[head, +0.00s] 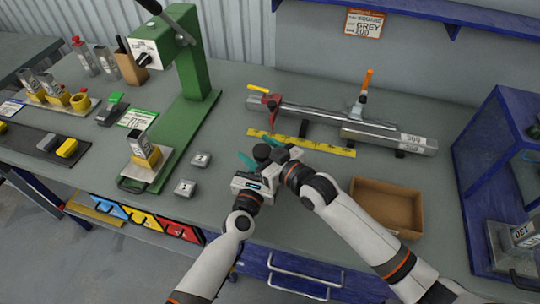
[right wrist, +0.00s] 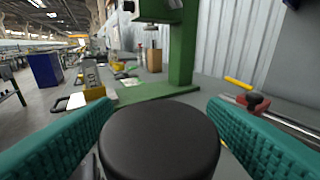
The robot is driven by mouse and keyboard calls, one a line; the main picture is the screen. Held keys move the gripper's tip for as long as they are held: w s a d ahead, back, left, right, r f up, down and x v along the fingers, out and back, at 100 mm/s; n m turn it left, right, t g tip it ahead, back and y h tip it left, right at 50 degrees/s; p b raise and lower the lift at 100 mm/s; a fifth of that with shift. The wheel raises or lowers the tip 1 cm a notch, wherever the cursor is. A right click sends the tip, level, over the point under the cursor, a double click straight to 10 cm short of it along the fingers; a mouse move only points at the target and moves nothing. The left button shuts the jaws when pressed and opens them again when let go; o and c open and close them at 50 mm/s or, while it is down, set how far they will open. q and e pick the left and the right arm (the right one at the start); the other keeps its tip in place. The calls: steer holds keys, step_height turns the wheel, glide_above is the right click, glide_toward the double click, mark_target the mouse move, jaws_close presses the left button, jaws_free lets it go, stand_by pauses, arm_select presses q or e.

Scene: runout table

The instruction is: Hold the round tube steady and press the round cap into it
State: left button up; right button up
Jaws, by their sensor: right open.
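A black round cap (right wrist: 160,138) fills the lower middle of the right wrist view, between the two teal fingers of my right gripper (right wrist: 160,130). In the head view the dark cap (head: 262,152) shows between those fingers, above the bench. My right gripper (head: 259,151) is open around the cap, pointing left. My left gripper (head: 254,184) is just below and beside it; its fingertips are hidden, so its grip cannot be told. No round tube shows clearly; what is under the cap is hidden by the cap and grippers.
A green press (head: 190,100) stands left, an open cardboard box (head: 388,207) right.

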steer(key=v, duration=1.1)
steer(key=shift+s+d, duration=0.15)
steer(key=shift+d, duration=0.05)
steer(key=shift+f, duration=0.1)
steer(key=shift+c, duration=0.2)
